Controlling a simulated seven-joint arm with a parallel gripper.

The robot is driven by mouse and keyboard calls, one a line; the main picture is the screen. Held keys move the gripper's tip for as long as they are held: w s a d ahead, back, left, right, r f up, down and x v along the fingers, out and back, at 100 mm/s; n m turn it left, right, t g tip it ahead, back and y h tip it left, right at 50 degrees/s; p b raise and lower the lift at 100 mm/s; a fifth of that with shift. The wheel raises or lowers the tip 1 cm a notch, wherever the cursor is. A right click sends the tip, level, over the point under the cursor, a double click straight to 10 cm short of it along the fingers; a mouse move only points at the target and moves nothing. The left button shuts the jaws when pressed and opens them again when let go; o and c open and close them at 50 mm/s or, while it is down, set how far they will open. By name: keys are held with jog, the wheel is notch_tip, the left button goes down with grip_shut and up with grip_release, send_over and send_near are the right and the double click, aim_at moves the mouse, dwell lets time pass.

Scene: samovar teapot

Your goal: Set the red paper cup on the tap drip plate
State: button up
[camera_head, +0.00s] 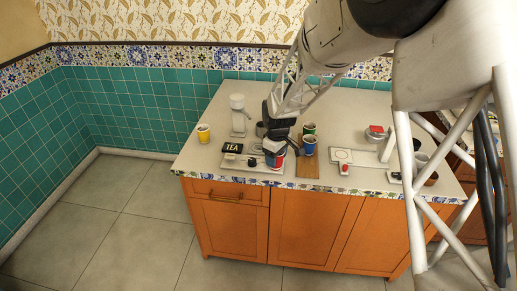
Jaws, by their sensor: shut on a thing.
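My gripper (274,150), dark and pointing down, is at the front of the counter, left of the middle. It is shut on a cup with red and blue on its side (281,160), which I take as the red paper cup. The fingers hide much of it, and I cannot tell whether its base touches the surface below.
A blue cup (309,146) and a green-and-red cup (309,128) stand close right of my gripper, by a wooden board (308,171). A yellow cup (203,133), black TEA sign (232,147) and white appliance (238,115) are left. A small red item (344,168) is by the plate.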

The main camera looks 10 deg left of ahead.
jog(key=a+n, duration=0.1)
jog(key=n, duration=0.2)
jog(key=w+a+n, duration=0.1)
jog(key=a+n, duration=0.1)
jog(key=shift+w+n, duration=0.15)
jog(key=shift+n, duration=0.25)
jog(key=shift+a, duration=0.1)
send_over(258, 148)
jog(key=shift+w+f, duration=0.15)
jog(key=shift+f, duration=0.65)
jog(key=shift+f, duration=0.1)
dwell(0.3)
jog(key=shift+f, duration=1.65)
jog(key=shift+f, duration=0.15)
jog(key=o, duration=0.7)
jog(key=shift+c, duration=0.2)
